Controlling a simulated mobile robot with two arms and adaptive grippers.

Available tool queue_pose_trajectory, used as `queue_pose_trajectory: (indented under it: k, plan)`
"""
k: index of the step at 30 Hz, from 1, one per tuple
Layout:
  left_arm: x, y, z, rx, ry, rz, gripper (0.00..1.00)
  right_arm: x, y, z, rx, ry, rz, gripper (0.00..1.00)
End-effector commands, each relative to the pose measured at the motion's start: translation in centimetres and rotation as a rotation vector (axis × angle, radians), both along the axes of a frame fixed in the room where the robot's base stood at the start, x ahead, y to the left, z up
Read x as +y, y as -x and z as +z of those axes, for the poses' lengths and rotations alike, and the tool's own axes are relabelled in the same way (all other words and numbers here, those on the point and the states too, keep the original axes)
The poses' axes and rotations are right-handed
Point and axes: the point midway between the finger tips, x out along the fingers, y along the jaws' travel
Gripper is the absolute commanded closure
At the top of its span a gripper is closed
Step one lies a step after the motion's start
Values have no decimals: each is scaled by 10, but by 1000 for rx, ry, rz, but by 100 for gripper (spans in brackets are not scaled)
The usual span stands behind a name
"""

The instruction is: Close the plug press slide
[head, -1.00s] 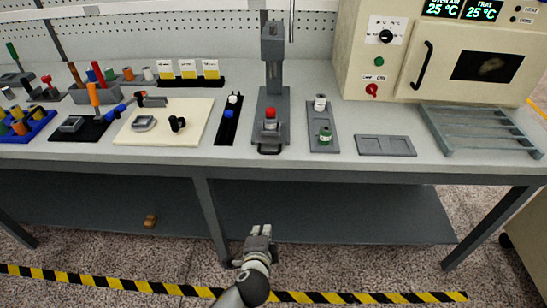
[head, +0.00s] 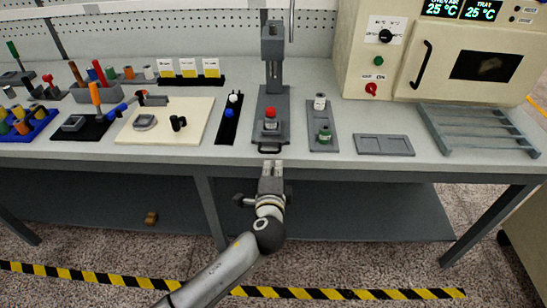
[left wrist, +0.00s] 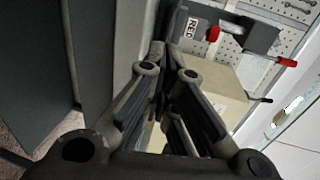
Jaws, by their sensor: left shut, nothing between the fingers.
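The plug press (head: 272,45) is a dark grey column with a head, standing at the middle of the bench. Its slide lies at the column's foot, out toward the bench's front edge, with a dark loop handle (head: 270,149) at its near end. A red-topped plug (head: 270,117) sits on the slide, in front of the column. My left gripper (head: 272,164) is shut and empty, just in front of and below the handle, apparently not touching it. The left wrist view shows its fingers (left wrist: 163,52) close up; the handle is not clear there. My right gripper is out of view.
A narrow dark tray (head: 222,136) with a blue piece lies left of the press. A grey tray (head: 321,145) with green and white pieces lies right of it. An oven (head: 440,50) stands at the right. The bench's front edge lies just beyond my gripper.

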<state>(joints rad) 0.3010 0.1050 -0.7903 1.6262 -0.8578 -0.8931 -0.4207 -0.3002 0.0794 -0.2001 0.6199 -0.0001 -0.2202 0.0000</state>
Motion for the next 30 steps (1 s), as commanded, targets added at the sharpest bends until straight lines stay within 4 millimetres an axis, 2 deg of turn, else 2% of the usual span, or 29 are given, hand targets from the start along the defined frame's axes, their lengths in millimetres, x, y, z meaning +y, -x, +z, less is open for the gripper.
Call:
queue_pose_trajectory:
  k: [3, 9, 15, 25, 30]
  plan:
    - [0, -18, -2, 0, -2, 2, 100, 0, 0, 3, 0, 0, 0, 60]
    - [0, -38, -7, 0, -1, 0, 100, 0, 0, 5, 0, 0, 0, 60]
    - [0, -45, -9, 1, 0, 0, 100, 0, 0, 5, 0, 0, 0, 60]
    - [0, -46, -10, 1, 0, 0, 100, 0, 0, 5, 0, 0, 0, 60]
    - [0, -68, -12, -2, -1, 2, 100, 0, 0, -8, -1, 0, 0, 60]
